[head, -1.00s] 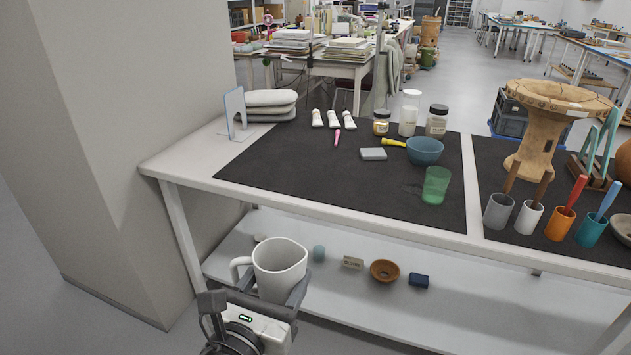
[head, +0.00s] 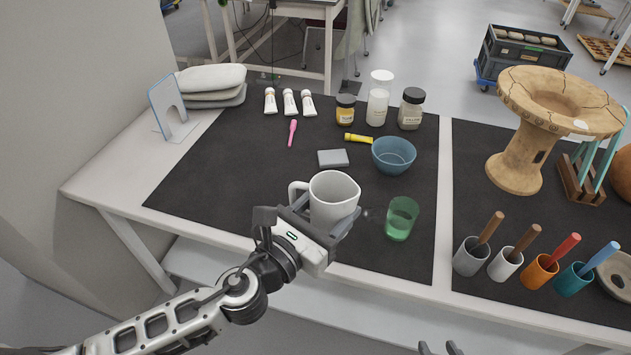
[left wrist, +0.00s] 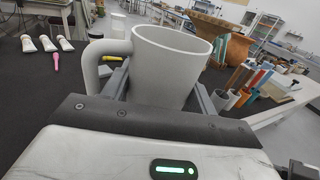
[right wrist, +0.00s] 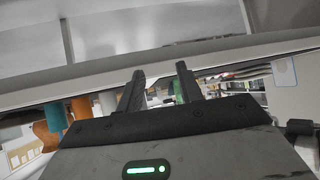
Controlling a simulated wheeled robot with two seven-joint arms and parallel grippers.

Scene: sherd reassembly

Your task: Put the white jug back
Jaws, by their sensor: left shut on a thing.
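The white jug (head: 333,197) is upright between the fingers of my left gripper (head: 322,222), which is shut on its body. It is over the front part of the black mat (head: 215,190); I cannot tell whether its base touches the mat. The jug fills the middle of the left wrist view (left wrist: 165,65), its handle on the left. My right gripper (right wrist: 160,85) is open and empty in the right wrist view, below the table edge. Only its fingertips (head: 440,348) show at the bottom of the head view.
A green glass (head: 402,219) stands close right of the jug. Behind are a blue bowl (head: 394,155), a grey block (head: 333,158), a yellow tube (head: 358,138) and jars (head: 411,108). Cups with tools (head: 471,257) stand at right. The mat's left part is clear.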

